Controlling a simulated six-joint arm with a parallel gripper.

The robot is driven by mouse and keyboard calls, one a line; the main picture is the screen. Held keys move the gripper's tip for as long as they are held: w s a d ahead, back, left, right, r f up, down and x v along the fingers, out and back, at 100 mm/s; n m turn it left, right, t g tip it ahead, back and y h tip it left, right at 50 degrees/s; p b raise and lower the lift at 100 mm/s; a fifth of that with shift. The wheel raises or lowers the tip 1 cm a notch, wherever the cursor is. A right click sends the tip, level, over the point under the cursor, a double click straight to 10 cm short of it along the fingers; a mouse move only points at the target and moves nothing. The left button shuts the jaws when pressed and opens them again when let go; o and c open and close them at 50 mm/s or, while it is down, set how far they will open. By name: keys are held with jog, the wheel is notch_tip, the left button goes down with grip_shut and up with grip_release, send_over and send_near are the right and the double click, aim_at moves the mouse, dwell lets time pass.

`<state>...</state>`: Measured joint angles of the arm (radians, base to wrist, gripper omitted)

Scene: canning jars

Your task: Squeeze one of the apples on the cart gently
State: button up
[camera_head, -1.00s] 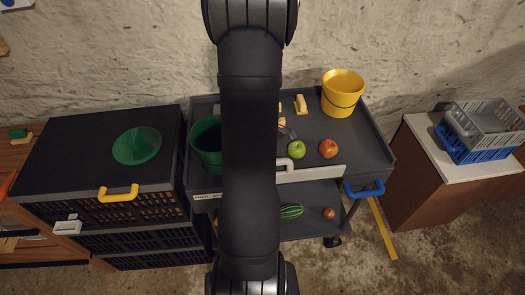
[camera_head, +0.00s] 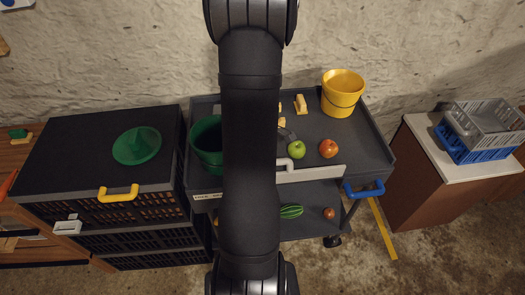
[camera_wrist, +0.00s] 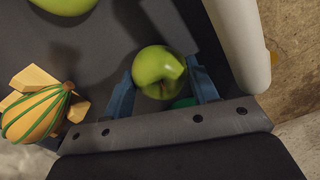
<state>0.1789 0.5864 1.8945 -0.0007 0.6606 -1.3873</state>
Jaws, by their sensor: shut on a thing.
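A green apple (camera_wrist: 157,70) sits between the two blue fingers of my gripper (camera_wrist: 162,88) in the wrist view. My gripper is shut on it, with a finger touching each side. Part of another rounded green thing (camera_wrist: 65,4) shows at the top left of that view. In the head view, a green apple (camera_head: 297,150) and a red-orange apple (camera_head: 328,148) rest on the top of the dark cart (camera_head: 365,150).
A striped gourd (camera_wrist: 38,112) and yellow pieces (camera_wrist: 30,80) lie near the gripper. A yellow bucket (camera_head: 342,95) and a green bucket (camera_head: 207,145) stand on the cart. A pale bar (camera_wrist: 240,40) runs close beside the gripper.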

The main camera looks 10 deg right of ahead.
jog(key=o, duration=0.7)
notch_tip(320, 180, up, 18)
jog(key=shift+f, duration=0.25)
jog(key=shift+f, duration=0.15)
notch_tip(320, 180, down, 17)
jog(key=shift+f, duration=0.1)
jog(key=shift+r, duration=0.4)
dwell(0.5)
jog(key=shift+f, duration=0.1)
